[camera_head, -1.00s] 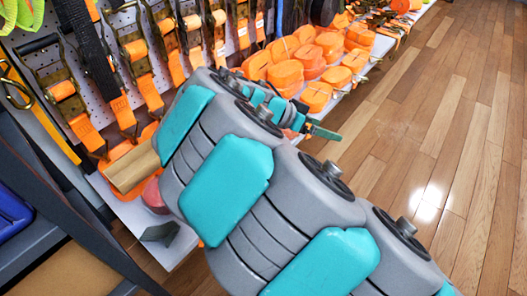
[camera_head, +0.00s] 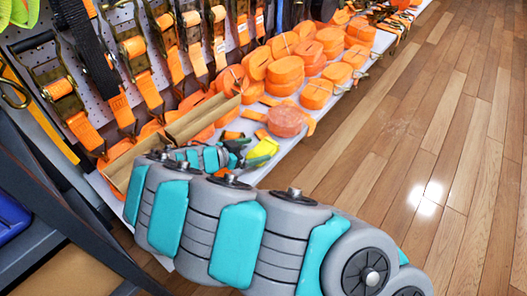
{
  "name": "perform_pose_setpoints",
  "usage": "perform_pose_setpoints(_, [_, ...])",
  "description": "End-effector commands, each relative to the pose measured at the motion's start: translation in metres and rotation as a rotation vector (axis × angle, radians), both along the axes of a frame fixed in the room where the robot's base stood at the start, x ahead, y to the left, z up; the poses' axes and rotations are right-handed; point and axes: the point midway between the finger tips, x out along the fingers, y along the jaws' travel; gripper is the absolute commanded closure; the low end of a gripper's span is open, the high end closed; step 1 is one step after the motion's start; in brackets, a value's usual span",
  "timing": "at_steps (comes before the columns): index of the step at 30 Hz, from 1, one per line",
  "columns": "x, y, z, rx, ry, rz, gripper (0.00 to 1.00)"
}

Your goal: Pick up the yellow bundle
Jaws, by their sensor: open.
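The yellow bundle (camera_head: 266,146) lies on the pale shelf at the middle of the head view, just left of the bare floor. Only a small part of it shows beside my gripper. My gripper (camera_head: 250,152) is low over the shelf at the bundle's left side, with its fingers apart and pointing right toward it. I cannot tell whether a finger touches the bundle. My arm hides the shelf in front.
A pinkish-orange roll (camera_head: 286,120) lies just behind the bundle. Several orange strap rolls (camera_head: 286,72) crowd the shelf farther back. A cardboard divider (camera_head: 203,117) stands left of my gripper. Ratchet straps (camera_head: 135,55) hang on the wall. The wooden floor (camera_head: 440,110) at right is clear.

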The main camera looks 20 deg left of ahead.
Motion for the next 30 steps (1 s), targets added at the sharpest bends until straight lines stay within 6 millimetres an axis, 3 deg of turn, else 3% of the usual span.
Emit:
perform_pose_setpoints(6, [0.019,-0.014,-0.011,-0.002,0.000,-0.005,0.00])
perform_pose_setpoints(14, [0.022,-0.015,-0.012,-0.001,0.000,-0.002,0.00])
perform_pose_setpoints(30, [0.021,-0.014,-0.013,0.000,0.000,-0.001,0.58])
